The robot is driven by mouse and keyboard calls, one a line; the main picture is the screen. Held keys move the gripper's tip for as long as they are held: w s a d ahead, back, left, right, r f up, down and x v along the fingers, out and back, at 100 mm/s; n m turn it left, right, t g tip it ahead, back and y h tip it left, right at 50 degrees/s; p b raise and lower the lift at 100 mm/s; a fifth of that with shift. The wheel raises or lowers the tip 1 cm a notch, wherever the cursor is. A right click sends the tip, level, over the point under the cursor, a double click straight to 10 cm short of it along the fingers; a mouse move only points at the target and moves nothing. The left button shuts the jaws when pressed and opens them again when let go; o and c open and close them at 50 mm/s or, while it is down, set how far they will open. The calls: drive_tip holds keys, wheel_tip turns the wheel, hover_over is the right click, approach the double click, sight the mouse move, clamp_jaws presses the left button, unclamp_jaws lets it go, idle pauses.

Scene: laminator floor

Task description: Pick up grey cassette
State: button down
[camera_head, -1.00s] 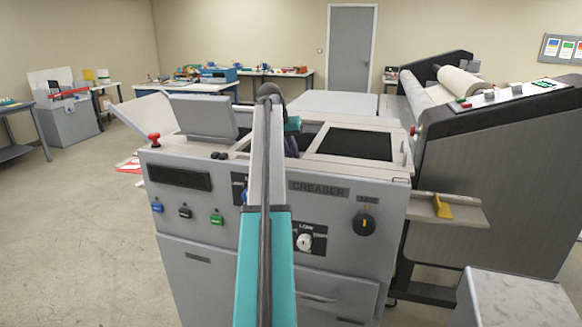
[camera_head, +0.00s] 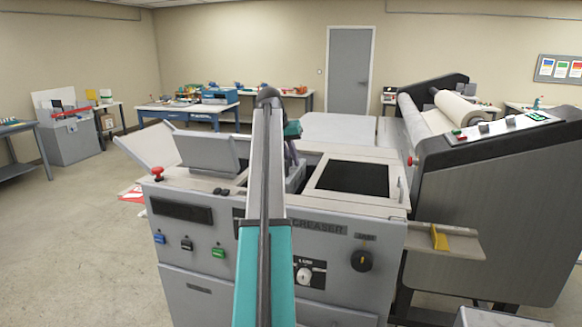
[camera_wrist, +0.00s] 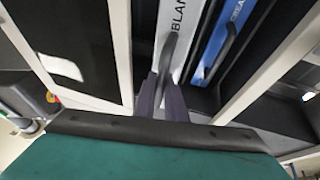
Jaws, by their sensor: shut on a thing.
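The grey cassette (camera_wrist: 181,35) is a pale strip with a dark curved handle and black lettering starting "BLAN" in the wrist view. My gripper (camera_wrist: 162,98) is shut on its handle, with one dark finger on each side. In the head view my gripper (camera_head: 291,142) is above the creaser's top opening, partly behind my arm. I cannot tell there how far the cassette stands out of the opening. A blue cassette (camera_wrist: 218,40) with its own dark handle lies just right of the grey one.
The creaser (camera_head: 200,275) fills the centre, with a raised grey flap (camera_head: 207,151) left of the opening and a dark panel (camera_head: 352,178) right of it. A large roll machine (camera_head: 490,200) stands close on the right. Open floor (camera_head: 75,240) lies to the left.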

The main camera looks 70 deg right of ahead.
wheel_tip(320, 180, up, 8)
drive_tip(key=p, duration=0.3)
drive_tip(key=shift+f, duration=0.25)
idle(0.3)
